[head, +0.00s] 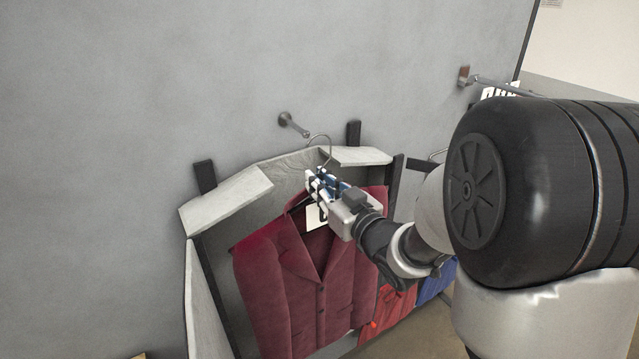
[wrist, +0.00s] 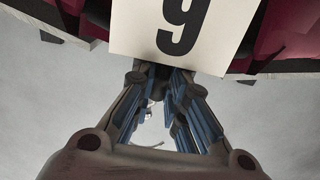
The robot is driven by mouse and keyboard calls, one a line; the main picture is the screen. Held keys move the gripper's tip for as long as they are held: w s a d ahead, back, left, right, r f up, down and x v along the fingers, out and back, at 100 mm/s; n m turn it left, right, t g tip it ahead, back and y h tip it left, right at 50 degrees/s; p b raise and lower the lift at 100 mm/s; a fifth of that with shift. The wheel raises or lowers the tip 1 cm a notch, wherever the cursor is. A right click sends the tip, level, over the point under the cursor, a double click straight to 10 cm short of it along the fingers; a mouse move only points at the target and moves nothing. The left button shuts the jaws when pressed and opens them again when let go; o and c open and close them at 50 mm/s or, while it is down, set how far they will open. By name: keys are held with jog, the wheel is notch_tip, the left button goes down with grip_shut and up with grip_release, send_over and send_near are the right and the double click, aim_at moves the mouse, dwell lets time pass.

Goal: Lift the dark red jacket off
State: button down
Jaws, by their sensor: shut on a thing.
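The dark red jacket (head: 285,285) hangs upright on a hanger with a thin metal hook (head: 328,146) in the head view. The hook is beside the tip of a wall peg (head: 293,124); I cannot tell whether it still rests on it. My gripper (head: 320,184) is shut on the hanger, just below the hook and above the collar. In the wrist view my gripper (wrist: 163,85) has its fingertips partly hidden by a white tag (wrist: 185,30) with a black 9. Dark red cloth (wrist: 285,30) shows at both sides of the tag.
A grey open holder with pale flaps (head: 235,200) surrounds the jacket's back and sides. Dark blocks (head: 205,176) stick up behind it. A red garment (head: 388,312) and a blue one (head: 436,284) hang at right. Another peg (head: 465,76) is farther right. Left wall is bare.

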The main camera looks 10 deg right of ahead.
jog(key=shift+r, duration=0.15)
jog(key=v, duration=0.8)
jog(key=shift+b, duration=0.45)
